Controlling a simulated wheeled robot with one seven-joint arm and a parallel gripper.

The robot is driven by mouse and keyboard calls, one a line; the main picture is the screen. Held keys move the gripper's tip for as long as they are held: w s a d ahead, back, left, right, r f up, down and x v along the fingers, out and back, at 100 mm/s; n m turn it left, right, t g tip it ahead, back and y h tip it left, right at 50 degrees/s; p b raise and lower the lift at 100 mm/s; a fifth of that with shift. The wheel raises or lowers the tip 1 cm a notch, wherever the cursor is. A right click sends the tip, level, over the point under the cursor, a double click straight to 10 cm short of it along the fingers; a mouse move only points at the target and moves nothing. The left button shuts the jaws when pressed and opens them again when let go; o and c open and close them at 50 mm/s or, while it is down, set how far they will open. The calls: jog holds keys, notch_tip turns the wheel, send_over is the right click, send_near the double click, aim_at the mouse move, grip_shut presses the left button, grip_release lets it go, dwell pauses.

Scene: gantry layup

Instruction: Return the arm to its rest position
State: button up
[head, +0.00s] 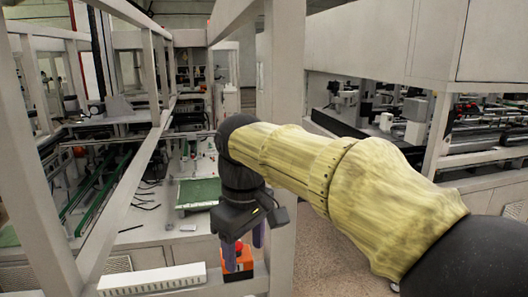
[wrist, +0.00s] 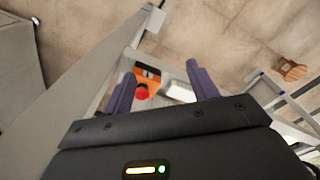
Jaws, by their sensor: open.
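My arm, with yellowish links, reaches from the lower right across the head view and bends down near the middle. My gripper (head: 244,234) hangs at its end, pointing down, beside a grey gantry post. In the wrist view my gripper (wrist: 160,85) shows two purple fingers spread apart with nothing held between them. Beyond the fingers is an orange box with a red button (wrist: 142,92); the orange box also shows in the head view (head: 237,265), below the gripper. I cannot tell the exact gap between fingers and box.
A white power strip (head: 152,279) lies on the frame's ledge at lower left. Grey gantry posts (head: 283,130) stand close to my arm. A green board (head: 199,192) lies on the bench behind. A wooden stool (wrist: 290,69) stands on the floor, which is otherwise largely clear.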

jog(key=d+f+m+t+b, duration=0.1)
jog(key=d+f+m, duration=0.2)
jog(key=d+f, duration=0.35)
jog(key=d+f+m, duration=0.2)
jog(key=d+f, duration=0.2)
jog(key=f, duration=0.6)
jog(key=s+d+f+m+t+b, duration=0.1)
jog(key=s+d+f+m, duration=0.4)
jog(key=d+f, duration=0.3)
notch_tip(320, 180, down, 2)
jog(key=shift+s+f, duration=0.15)
jog(key=shift+s, duration=0.3)
